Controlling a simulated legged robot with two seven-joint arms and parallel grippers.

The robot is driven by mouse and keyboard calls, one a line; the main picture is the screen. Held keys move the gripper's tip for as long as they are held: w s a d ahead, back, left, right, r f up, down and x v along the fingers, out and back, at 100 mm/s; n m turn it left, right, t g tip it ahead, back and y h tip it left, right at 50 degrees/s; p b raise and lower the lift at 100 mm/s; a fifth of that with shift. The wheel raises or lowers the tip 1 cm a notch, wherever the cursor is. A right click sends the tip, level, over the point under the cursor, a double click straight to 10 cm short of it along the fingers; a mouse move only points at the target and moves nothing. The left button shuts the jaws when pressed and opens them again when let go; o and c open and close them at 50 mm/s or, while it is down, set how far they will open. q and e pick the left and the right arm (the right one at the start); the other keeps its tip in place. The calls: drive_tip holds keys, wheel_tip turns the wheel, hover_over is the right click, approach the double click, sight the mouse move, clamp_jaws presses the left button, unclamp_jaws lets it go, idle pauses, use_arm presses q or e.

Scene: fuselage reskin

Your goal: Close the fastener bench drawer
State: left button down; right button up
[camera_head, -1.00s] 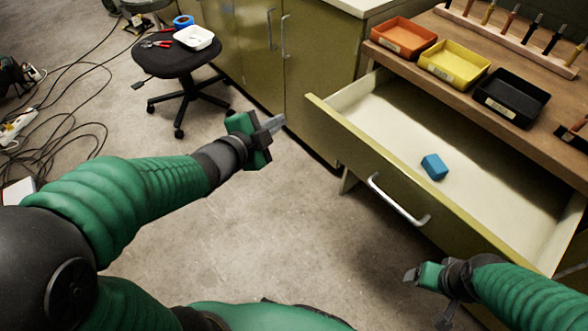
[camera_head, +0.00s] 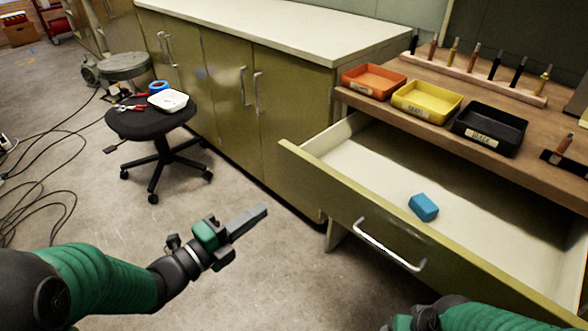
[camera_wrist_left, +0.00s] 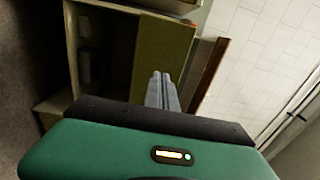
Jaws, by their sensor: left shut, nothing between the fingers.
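The fastener bench drawer (camera_head: 318,170) stands pulled far out of the wooden-topped bench (camera_head: 548,160), with its cream inside exposed. Its olive front carries a silver bar handle (camera_head: 388,246). A blue block (camera_head: 423,207) lies on the drawer floor. My left gripper (camera_head: 264,210) is shut and empty, in front of and left of the drawer, apart from it. Its closed fingers (camera_wrist_left: 162,90) also show in the left wrist view, before an olive panel that I cannot identify surely. My right gripper (camera_head: 412,322) is at the bottom edge, below the handle; its fingers are hidden.
Orange (camera_head: 373,81), yellow (camera_head: 426,101) and black (camera_head: 489,130) bins sit on the bench, with a tool rack (camera_head: 478,76) behind. A black stool (camera_head: 150,118) holding a white tray stands at left before olive cabinets. Cables lie far left. The floor before the drawer is clear.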

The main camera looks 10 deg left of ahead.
sight(304, 181)
use_arm(q)
drive_tip(key=b+x, duration=0.1)
drive_tip(key=x, duration=0.2)
drive_tip(key=b+x, duration=0.1)
drive_tip(key=x, duration=0.7)
drive_tip(key=shift+s+f+b, duration=0.1)
drive_tip(key=shift+f+b, duration=0.15)
drive_tip(key=shift+b, duration=0.15)
drive_tip(key=shift+w+d+r, duration=0.15)
drive_tip(key=shift+w+d, duration=0.1)
drive_tip(key=shift+w, duration=0.1)
use_arm(e)
drive_tip(key=shift+f, duration=0.6)
